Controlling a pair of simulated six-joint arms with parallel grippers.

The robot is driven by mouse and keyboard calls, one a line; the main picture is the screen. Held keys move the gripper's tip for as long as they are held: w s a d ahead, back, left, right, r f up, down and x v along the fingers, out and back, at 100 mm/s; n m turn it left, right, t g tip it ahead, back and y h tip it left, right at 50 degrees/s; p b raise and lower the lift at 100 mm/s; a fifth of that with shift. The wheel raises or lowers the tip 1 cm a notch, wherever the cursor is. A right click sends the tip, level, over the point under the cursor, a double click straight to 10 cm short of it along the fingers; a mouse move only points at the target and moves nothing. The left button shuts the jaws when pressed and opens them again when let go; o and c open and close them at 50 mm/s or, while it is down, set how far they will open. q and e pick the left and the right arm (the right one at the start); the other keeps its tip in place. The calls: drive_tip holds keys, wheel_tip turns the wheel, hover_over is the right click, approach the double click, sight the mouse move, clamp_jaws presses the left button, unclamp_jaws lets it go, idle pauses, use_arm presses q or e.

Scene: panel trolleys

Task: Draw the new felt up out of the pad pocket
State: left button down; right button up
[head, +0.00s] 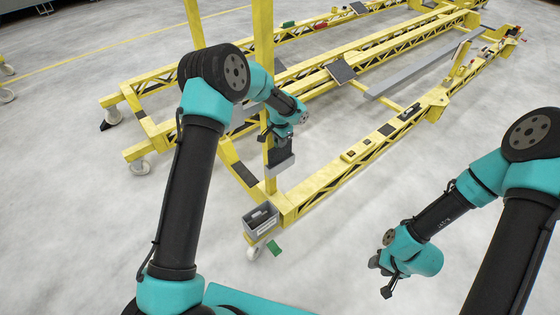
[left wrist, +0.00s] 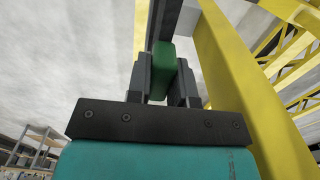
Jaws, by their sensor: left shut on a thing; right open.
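My left gripper (head: 279,141) is at the yellow upright post, just above a small grey pocket (head: 281,164) on it. In the left wrist view its two dark fingers are shut on a green felt (left wrist: 163,68), which stands between them. The far end of the felt meets a dark grey piece (left wrist: 176,20), seemingly the pocket; how much of the felt is inside it I cannot tell. In the head view the felt is hidden by the gripper. My right gripper (head: 380,278) is open and empty, low over the bare floor at the right.
The yellow post (left wrist: 238,80) runs close along the gripper's right side in the wrist view. Long yellow trolley rails (head: 340,172) reach away. The floor at right is clear.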

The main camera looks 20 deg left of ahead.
use_arm(q)
drive_tip(key=shift+r, duration=2.75)
drive_tip(key=shift+s, duration=0.15)
drive_tip(key=shift+s+a+f+n, duration=0.15)
drive_tip(key=shift+s+f+n, duration=0.4)
drive_tip(key=shift+s+n, duration=0.35)
drive_tip(key=s+n, duration=0.1)
drive_tip(key=s+f+n, duration=0.1)
drive_tip(key=s+n, duration=0.1)
drive_tip(key=s+f+n, duration=0.1)
drive_tip(key=s+n, duration=0.1)
drive_tip(key=shift+a+f, duration=0.15)
drive_tip(key=shift+f, duration=0.1)
